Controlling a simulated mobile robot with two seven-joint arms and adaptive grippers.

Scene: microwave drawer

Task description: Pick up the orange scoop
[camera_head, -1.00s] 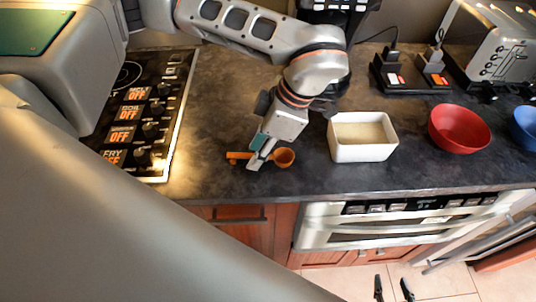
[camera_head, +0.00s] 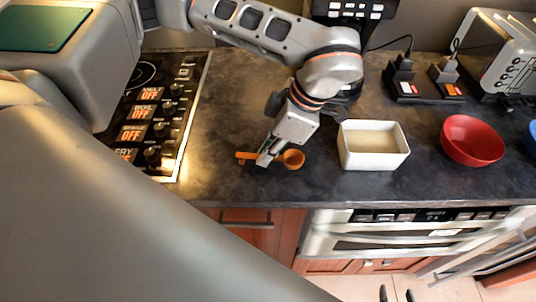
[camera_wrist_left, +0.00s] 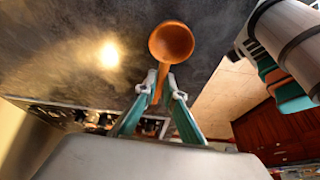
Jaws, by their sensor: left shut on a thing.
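The orange scoop (camera_head: 292,158) is at the counter, left of the white box, its bowl to the right and its handle to the left. My left gripper (camera_head: 265,158) is shut on its handle, which sticks out left past the fingers. In the left wrist view the scoop's round bowl (camera_wrist_left: 172,42) lies beyond the fingertips, and the handle runs between the two fingers (camera_wrist_left: 160,88). I cannot tell whether the scoop touches the counter. My right gripper (camera_head: 396,294) shows only as two dark fingertips, set apart, at the bottom edge over the floor.
A white box (camera_head: 374,161) stands right of the scoop, then a red bowl (camera_head: 472,142). The stovetop (camera_head: 150,118) is at the left. Chargers (camera_head: 424,82) and a toaster (camera_head: 500,48) stand at the back. The dark counter (camera_head: 220,120) around the scoop is clear.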

